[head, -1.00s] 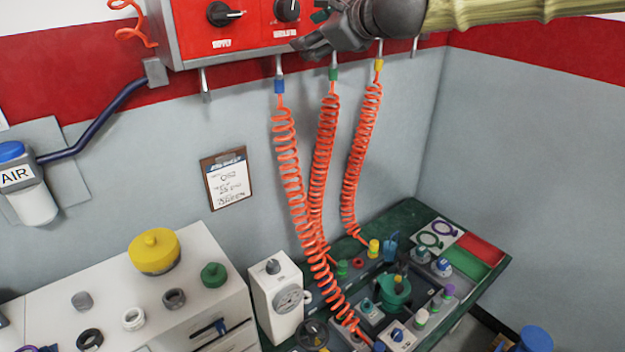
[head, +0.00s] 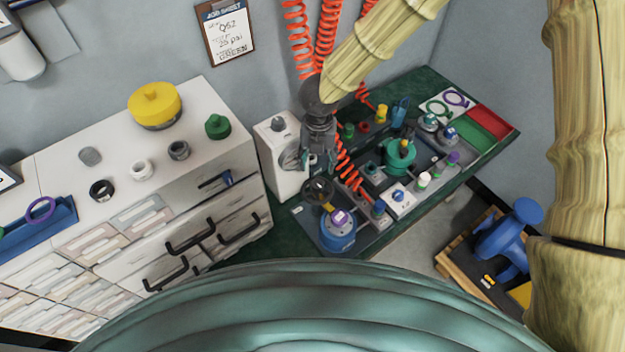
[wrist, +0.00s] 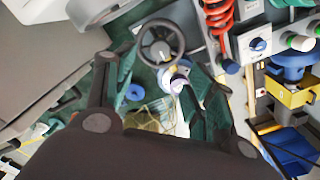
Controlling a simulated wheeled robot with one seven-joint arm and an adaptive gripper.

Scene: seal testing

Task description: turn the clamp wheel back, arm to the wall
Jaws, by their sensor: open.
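The clamp wheel is a dark spoked handwheel (head: 318,190) at the front left of the green bench's fixtures. In the wrist view the wheel (wrist: 161,43) lies ahead, near the gap between my fingers. My gripper (head: 318,166) points down just above and behind the wheel in the head view. In the wrist view my gripper (wrist: 157,68) has its two fingers spread, with nothing held. I cannot tell whether a finger touches the wheel. A blue round fixture (head: 338,238) with a purple-marked white top sits in front of the wheel. Which part is the clamp's arm is unclear.
A white gauge box (head: 280,155) stands close left of my gripper. Orange coiled hoses (head: 328,40) hang behind it. A green fixture (head: 398,157) and a white switch box (head: 398,200) stand to the right. A white drawer cabinet (head: 120,225) is at left.

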